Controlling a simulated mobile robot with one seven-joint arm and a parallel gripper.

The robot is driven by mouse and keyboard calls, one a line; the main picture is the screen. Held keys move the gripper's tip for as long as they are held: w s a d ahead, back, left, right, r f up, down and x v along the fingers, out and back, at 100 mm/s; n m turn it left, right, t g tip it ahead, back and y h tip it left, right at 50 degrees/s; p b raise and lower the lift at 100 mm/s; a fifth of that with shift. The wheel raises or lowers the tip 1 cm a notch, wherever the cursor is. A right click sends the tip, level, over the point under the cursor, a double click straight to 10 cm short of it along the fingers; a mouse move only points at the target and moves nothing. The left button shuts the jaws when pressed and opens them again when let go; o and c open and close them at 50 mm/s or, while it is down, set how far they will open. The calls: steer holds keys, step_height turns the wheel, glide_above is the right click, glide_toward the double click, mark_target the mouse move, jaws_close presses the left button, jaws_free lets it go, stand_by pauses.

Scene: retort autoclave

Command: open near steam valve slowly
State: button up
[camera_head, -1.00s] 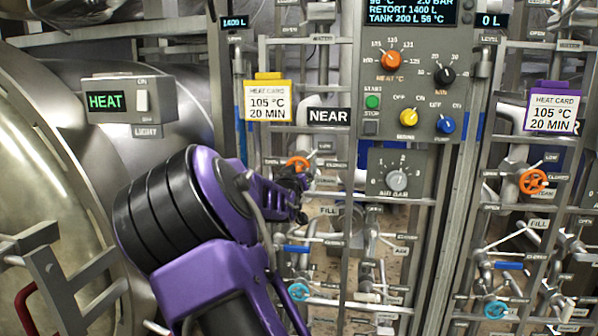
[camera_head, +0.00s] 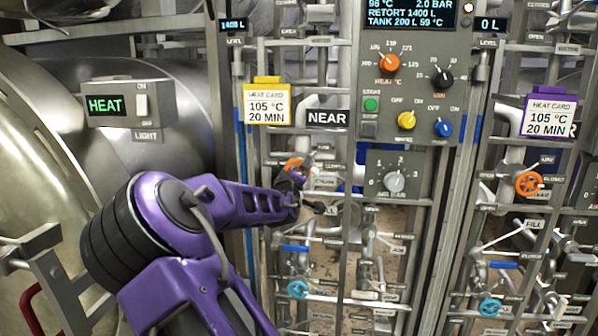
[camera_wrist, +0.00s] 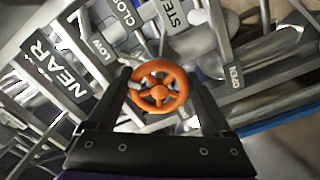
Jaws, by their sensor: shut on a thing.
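The near steam valve has an orange handwheel (camera_wrist: 158,91), seen close up in the wrist view between the two dark fingers of my gripper (camera_wrist: 163,95). My gripper is shut on this wheel. In the head view my gripper (camera_head: 293,180) is at the orange wheel (camera_head: 294,163), below the NEAR sign (camera_head: 327,117); the fingers hide part of the wheel.
A control panel (camera_head: 385,140) reads 98 °C, 2.0 BAR, tank 59 °C. A HEAT box (camera_head: 120,103) is at left. A second orange wheel (camera_head: 529,184) is at right. Teal wheels (camera_head: 298,290) and pipes crowd below. A yellow heat card (camera_head: 267,103) hangs above.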

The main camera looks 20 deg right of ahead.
steer(key=shift+n, duration=0.3)
steer(key=o, duration=1.1)
steer(key=shift+o, duration=0.2)
steer(key=shift+a, duration=0.1)
steer(key=p+v, duration=0.2)
steer(key=v, duration=1.5)
steer(key=shift+s+a, duration=0.1)
steer(key=shift+s, duration=0.05)
